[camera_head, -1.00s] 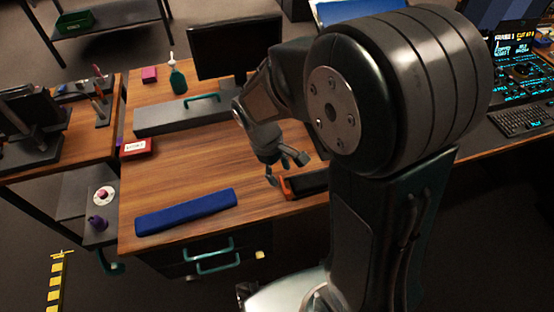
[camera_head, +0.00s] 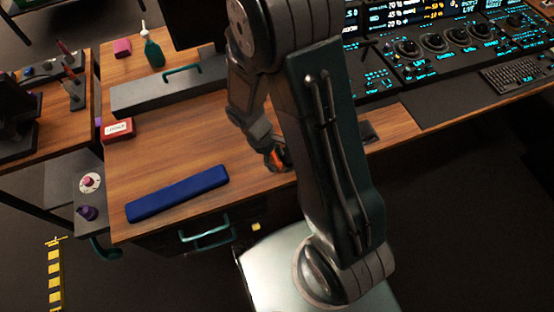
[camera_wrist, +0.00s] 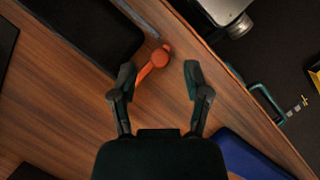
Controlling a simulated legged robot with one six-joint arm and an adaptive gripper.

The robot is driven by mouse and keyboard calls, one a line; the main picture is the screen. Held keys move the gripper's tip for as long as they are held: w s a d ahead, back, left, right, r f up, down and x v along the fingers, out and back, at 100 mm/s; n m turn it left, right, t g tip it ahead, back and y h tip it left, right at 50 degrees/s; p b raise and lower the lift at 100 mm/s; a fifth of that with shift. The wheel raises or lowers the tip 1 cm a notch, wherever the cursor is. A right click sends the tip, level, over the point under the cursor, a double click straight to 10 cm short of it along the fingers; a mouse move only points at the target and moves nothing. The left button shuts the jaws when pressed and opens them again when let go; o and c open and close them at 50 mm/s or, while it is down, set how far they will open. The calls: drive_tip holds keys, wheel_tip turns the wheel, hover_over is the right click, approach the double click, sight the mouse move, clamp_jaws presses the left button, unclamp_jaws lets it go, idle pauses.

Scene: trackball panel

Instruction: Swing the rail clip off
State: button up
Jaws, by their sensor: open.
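The orange clip (camera_wrist: 152,64), which I take to be the rail clip, shows in the wrist view as a short bar with a round end, beside the dark panel's (camera_wrist: 85,25) lower right corner. My gripper (camera_wrist: 159,72) is open, with one finger on each side of the clip. The clip's lower end lies close to the left finger; I cannot tell if they touch. In the head view my gripper (camera_head: 274,162) is low over the desk at the orange clip (camera_head: 278,157). My arm hides most of the panel there.
The wooden desk (camera_head: 185,160) holds a blue bar (camera_head: 178,193) left of my gripper and a grey box with a teal handle (camera_head: 165,95) behind. A red labelled box (camera_head: 117,130) stands at left. Teal drawer handles (camera_head: 205,232) stick out in front.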

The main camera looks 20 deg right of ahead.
drive_tip(key=shift+s+d+f, duration=0.15)
drive_tip(key=shift+f, duration=0.5)
clamp_jaws()
drive_tip(key=a+m, duration=0.1)
drive_tip(key=m+y, duration=0.1)
drive_tip(key=m, duration=0.1)
drive_tip(key=a+m+g, duration=0.1)
drive_tip(key=shift+w+a+m, duration=0.3)
drive_tip(key=a+m+y, duration=0.1)
drive_tip(key=w+m, duration=0.1)
drive_tip(key=m, duration=0.1)
drive_tip(key=shift+w+a+m+y, duration=0.1)
drive_tip(key=shift+a+m+y, duration=0.2)
drive_tip(key=shift+a+y, duration=0.1)
drive_tip(key=w+m, duration=0.1)
drive_tip(key=a+m+y, duration=0.1)
drive_tip(key=m, duration=0.1)
drive_tip(key=shift+w+m+y, duration=0.3)
drive_tip(key=shift+w, duration=0.05)
drive_tip(key=shift+w+a+m+y, duration=0.2)
drive_tip(key=shift+w+m+y, duration=0.25)
drive_tip(key=shift+m, duration=0.55)
drive_tip(key=shift+w+a+m+y, duration=0.25)
drive_tip(key=shift+w+m, duration=0.4)
drive_tip(key=shift+m, duration=0.35)
